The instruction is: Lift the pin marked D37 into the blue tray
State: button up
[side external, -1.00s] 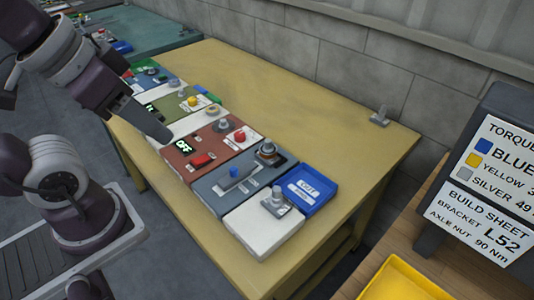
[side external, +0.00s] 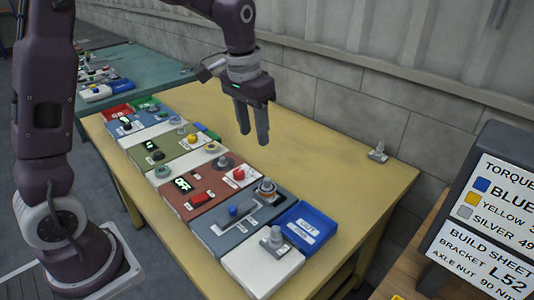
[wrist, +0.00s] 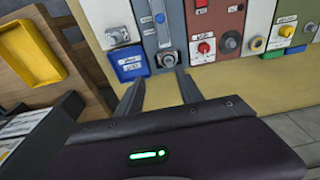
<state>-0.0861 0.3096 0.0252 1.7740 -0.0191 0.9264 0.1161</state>
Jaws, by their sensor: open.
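The blue tray (side external: 325,223) sits at the near right end of the panel row; its label is too blurred to read surely. It also shows in the wrist view (wrist: 127,77). A silver pin-like part (side external: 275,236) stands on the white panel (side external: 252,262) beside the tray and shows in the wrist view (wrist: 116,37). Another silver part (side external: 378,151) stands alone at the table's back edge. I cannot read D37 on either. My gripper (side external: 251,138) is open and empty, pointing down above the table behind the panels; in the wrist view its fingers (wrist: 158,84) are apart.
Coloured panels carry knobs, buttons and switches, including a red panel with a display (side external: 205,183) and a grey-blue panel (side external: 225,237). The yellow table (side external: 335,175) is clear behind them. A sign stand (side external: 490,215) is at right. A yellow bin (wrist: 32,48) shows in the wrist view.

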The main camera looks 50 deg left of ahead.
jog(key=g, duration=0.2)
send_over(267, 179)
notch_tip(267, 179, down, 10)
jog(key=shift+f, duration=4.5)
jog(key=shift+c, duration=0.4)
grip_shut()
jog(key=shift+r, duration=0.1)
jog(key=shift+r, duration=2.95)
jog(key=shift+d, duration=0.1)
